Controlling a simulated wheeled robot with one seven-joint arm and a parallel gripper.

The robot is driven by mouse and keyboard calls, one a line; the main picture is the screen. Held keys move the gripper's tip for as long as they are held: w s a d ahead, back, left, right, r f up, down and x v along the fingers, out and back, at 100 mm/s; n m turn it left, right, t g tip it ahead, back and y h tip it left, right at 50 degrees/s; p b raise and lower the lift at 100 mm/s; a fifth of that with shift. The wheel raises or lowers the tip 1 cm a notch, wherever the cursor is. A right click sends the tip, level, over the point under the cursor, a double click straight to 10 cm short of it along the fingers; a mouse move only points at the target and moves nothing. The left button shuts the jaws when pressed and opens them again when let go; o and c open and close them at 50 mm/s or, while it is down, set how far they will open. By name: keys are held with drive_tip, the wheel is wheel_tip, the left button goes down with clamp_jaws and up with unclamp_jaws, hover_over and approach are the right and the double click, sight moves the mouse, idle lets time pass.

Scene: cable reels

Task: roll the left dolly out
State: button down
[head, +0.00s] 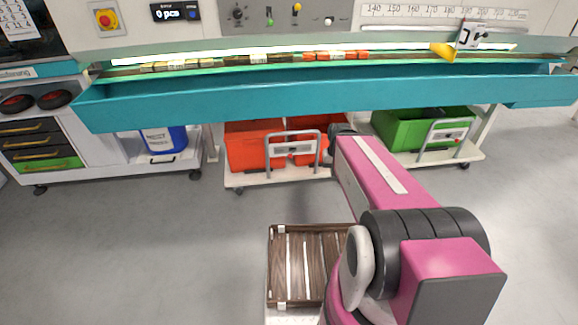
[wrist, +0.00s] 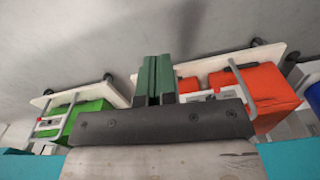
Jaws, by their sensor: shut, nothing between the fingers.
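The left dolly (head: 277,178) is a low white platform on casters under the teal trough, with a grey tube handle (head: 293,150) at its front. It carries red-orange bins (head: 247,150). It also shows at right in the wrist view (wrist: 207,62). The right dolly (head: 440,157) carries a green bin (head: 400,128) and shows at left in the wrist view (wrist: 45,100). My gripper (wrist: 157,60) has its green fingers together and empty, pointing at the floor between the dollies. In the head view my arm hides the fingers and the left dolly's right end.
The teal trough (head: 330,95) overhangs both dollies. A slatted brown crate (head: 290,265) lies low in front, close to my arm.

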drive_tip(key=c, duration=1.8)
unclamp_jaws()
drive_tip(key=o, duration=0.5)
drive_tip(key=shift+w, duration=0.1)
drive_tip(key=shift+c, duration=0.2)
drive_tip(key=o, duration=0.4)
drive_tip(key=w+a+f+m+t, duration=0.1)
drive_tip(key=w+f+m+t, duration=0.1)
drive_tip(key=w, duration=0.4)
drive_tip(key=w+a+f+m+t, duration=0.2)
drive_tip(key=w+f+t, duration=0.1)
drive_tip(key=w, duration=0.3)
drive_tip(key=w+a+f+m+t, duration=0.1)
drive_tip(key=w+f+m+t, duration=0.1)
drive_tip(key=w, duration=0.4)
drive_tip(key=shift+w+a+f+t+y, duration=0.25)
drive_tip(key=shift+f+t+y, duration=0.05)
drive_tip(key=shift+f+t, duration=0.1)
drive_tip(key=w+a+f+m+t+y, duration=0.2)
drive_tip(key=w+a+f+m+t, duration=0.2)
drive_tip(key=w+a+m+t, duration=0.6)
drive_tip(key=w, duration=0.4)
drive_tip(key=w+r+t, duration=0.1)
drive_tip(key=w, duration=0.3)
drive_tip(key=w+t, duration=0.1)
drive_tip(key=w, duration=0.4)
drive_tip(key=shift+d+r+m, duration=0.25)
drive_tip(key=shift+r+m, duration=0.05)
drive_tip(key=shift+r, duration=0.1)
